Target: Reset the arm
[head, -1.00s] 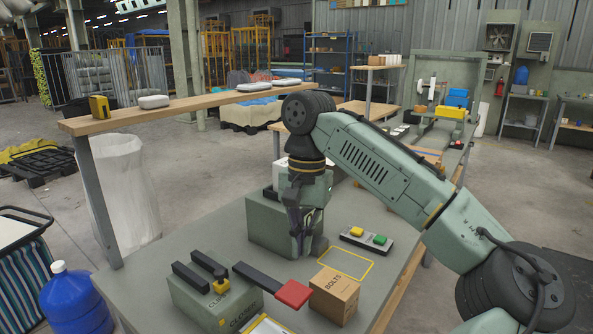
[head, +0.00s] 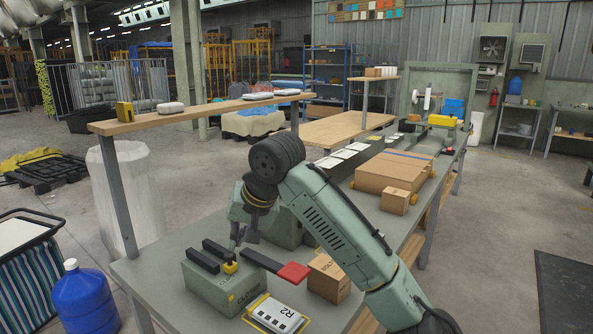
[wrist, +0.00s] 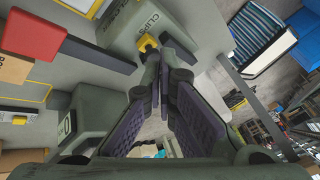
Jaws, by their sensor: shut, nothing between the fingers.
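My gripper (head: 238,240) is low over the workbench (head: 150,270), close to the green-grey clips box (head: 215,288) with a yellow knob (head: 230,267) and dark bars on top. It is empty. In the wrist view my gripper (wrist: 163,62) has its two fingers together, tips near the yellow knob (wrist: 147,43). I cannot tell whether they touch it. My arm bends down from the right of the head view and hides part of another green-grey box behind it.
A black bar with a red end (head: 293,272), a bolts carton (head: 328,278) and an R2-marked item (head: 276,314) lie right of the clips box. A raised wooden shelf (head: 200,109) stands behind.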

